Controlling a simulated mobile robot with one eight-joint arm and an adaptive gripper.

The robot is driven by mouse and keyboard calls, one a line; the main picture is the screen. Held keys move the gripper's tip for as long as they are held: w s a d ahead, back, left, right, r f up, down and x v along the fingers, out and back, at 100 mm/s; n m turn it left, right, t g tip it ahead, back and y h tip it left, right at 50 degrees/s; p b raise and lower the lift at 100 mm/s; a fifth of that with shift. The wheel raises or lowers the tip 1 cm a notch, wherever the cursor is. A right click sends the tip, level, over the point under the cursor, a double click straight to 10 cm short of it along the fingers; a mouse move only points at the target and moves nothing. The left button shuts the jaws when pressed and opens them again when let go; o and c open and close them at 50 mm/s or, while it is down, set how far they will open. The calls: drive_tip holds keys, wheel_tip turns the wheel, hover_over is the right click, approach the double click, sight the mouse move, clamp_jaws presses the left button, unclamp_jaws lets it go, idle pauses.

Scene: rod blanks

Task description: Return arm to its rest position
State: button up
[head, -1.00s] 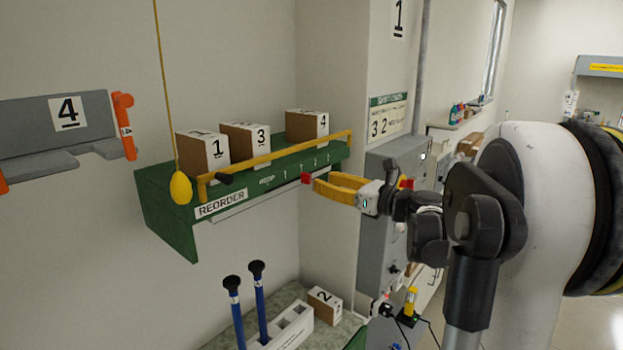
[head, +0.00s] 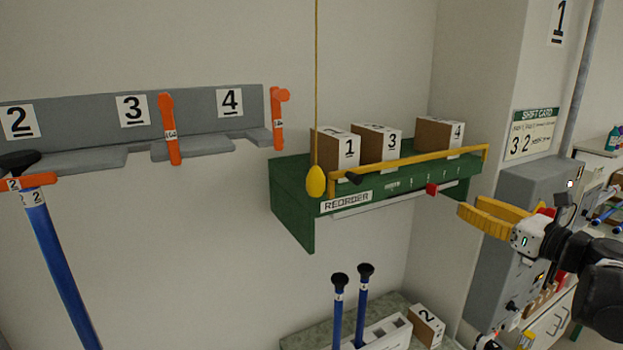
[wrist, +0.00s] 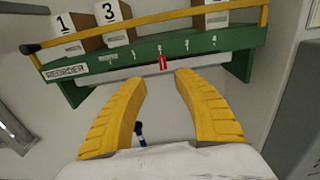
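My gripper (head: 476,219) has yellow fingers and stands in the air at the right of the head view, in front of the green REORDER shelf (head: 291,205) and to its right. In the wrist view my gripper (wrist: 160,90) shows its two fingers spread apart with nothing between them. Beyond the fingertips a red slider (wrist: 162,62) sits on the pale strip along the shelf's front edge. The rest of my arm runs off the right edge of the head view.
Boxes 1 (head: 335,148), 3 (head: 377,144) and 4 (head: 440,138) stand on the shelf behind a yellow bar. Below, two blue rods (head: 361,310) stand in a white block beside box 2 (head: 427,325). A grey cabinet (head: 520,215) is close behind my gripper.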

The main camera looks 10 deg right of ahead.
drive_tip(key=s+a+f+n+g+b, duration=0.25)
drive_tip(key=a+f+n+b, duration=0.4)
drive_tip(key=a+f, duration=0.4)
drive_tip(key=s+a+f+n+g+b, duration=0.2)
drive_tip(key=a+f+n+g+b, duration=0.25)
drive_tip(key=a+f+n, duration=0.45)
drive_tip(key=s+a+f+n+g+h+b, duration=0.1)
drive_tip(key=s+a+f+n+h+b, duration=0.1)
drive_tip(key=s+f+n+b, duration=0.4)
drive_tip(key=s+a+f+n+g+h+b, duration=0.1)
drive_tip(key=s+a+f+n+h+b, duration=0.2)
drive_tip(key=f, duration=1.3)
drive_tip(key=s+a+n+b, duration=0.2)
drive_tip(key=s+n+b, duration=0.2)
drive_tip(key=s+n, duration=0.2)
drive_tip(key=shift+a+f+n+g+h, duration=0.2)
drive_tip(key=shift+a+n+g+h, duration=0.15)
drive_tip(key=shift+n, duration=0.5)
drive_tip(key=shift+s, duration=0.1)
